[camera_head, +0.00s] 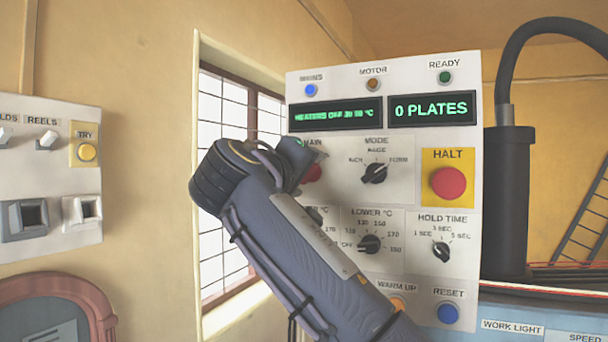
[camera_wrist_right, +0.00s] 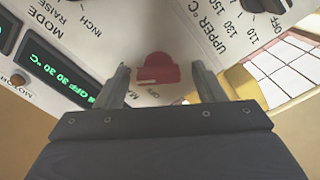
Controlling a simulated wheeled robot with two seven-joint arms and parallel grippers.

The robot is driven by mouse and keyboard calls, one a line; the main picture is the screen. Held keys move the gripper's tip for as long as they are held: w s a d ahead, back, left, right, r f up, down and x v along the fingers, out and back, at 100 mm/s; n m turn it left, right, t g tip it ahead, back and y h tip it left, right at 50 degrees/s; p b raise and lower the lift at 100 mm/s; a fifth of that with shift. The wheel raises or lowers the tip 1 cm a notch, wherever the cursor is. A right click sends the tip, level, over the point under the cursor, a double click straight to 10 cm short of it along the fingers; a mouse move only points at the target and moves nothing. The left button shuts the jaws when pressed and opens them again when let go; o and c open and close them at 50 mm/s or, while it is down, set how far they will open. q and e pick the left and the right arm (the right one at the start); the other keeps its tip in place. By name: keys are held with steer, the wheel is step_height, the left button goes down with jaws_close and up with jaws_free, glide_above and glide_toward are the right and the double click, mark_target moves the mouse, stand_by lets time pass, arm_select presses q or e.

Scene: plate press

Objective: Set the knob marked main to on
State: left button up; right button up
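The red main knob (camera_head: 313,173) is on the upper left of the white control panel, under the MAIN label (camera_head: 313,143). In the head view my right gripper (camera_head: 302,164) is at the knob and hides most of it and its lettering. In the right wrist view the red knob (camera_wrist_right: 157,69), with a pale line across it, shows between the two fingertips. My right gripper (camera_wrist_right: 162,82) is open there, a finger on each side with visible gaps. Contact with the panel cannot be told. My left gripper is not in view.
The mode knob (camera_head: 374,173) is just right of the main knob. The lower temperature knob (camera_head: 369,244) is below. A red HALT button (camera_head: 448,183) is farther right. A display (camera_head: 335,114) reads heaters off. Another panel (camera_head: 50,170) is at far left.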

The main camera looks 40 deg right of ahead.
steer(key=b+v, duration=0.1)
steer(key=v, duration=0.6)
steer(key=shift+s+a, duration=0.2)
steer(key=shift+a, duration=0.15)
stand_by(0.6)
